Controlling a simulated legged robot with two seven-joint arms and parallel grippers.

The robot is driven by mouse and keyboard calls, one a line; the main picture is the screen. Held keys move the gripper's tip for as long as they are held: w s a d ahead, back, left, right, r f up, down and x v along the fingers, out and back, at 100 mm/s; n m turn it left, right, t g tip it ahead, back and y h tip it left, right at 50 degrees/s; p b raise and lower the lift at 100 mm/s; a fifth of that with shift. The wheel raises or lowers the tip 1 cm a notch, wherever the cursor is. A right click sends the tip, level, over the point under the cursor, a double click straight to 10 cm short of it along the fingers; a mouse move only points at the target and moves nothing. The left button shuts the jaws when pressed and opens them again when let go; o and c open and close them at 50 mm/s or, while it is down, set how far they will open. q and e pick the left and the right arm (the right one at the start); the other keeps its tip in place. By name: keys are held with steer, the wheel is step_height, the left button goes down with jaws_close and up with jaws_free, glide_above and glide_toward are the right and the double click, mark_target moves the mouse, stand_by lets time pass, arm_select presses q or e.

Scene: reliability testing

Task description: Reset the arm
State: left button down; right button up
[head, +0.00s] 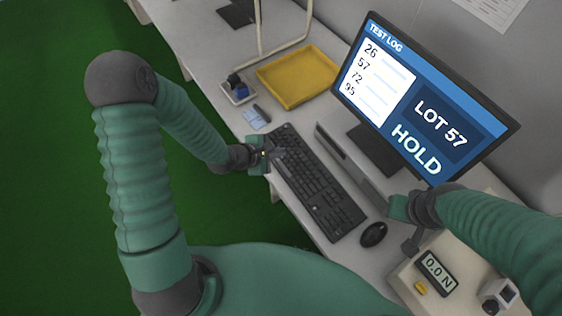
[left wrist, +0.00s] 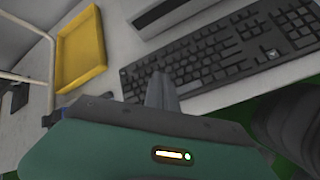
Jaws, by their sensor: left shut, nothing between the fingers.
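My left gripper (head: 277,153) is shut and empty. Its fingertips show over the near left end of the black keyboard (head: 318,185). In the left wrist view, the closed dark fingers (left wrist: 160,90) point toward the keyboard (left wrist: 240,50); I cannot tell whether they touch it. My right gripper (head: 411,240) is at the right, between the mouse and the gauge box. Its fingers are small and dark, and I cannot tell if they are open or shut.
A monitor (head: 425,95) reading "LOT 57 HOLD" stands at the back. A yellow tray (head: 298,78) lies beyond the keyboard. A black mouse (head: 373,234) and a gauge reading 0.0 N (head: 436,272) are near my right arm. Green floor (head: 50,150) lies left of the desk.

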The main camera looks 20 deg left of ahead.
stand_by(0.5)
arm_select(q)
steer(key=s+a+r+m+g+y, duration=0.2)
steer(key=s+r+m, duration=0.3)
steer(key=m, duration=0.5)
steer(key=s+a+r+m+g+y, duration=0.2)
steer(key=s+r+m, duration=0.3)
steer(key=s+m, duration=0.4)
steer(key=shift+a+r+m+g+y, duration=0.25)
steer(key=shift+a+m+g+y, duration=0.15)
steer(key=shift+m+g, duration=0.3)
stand_by(0.6)
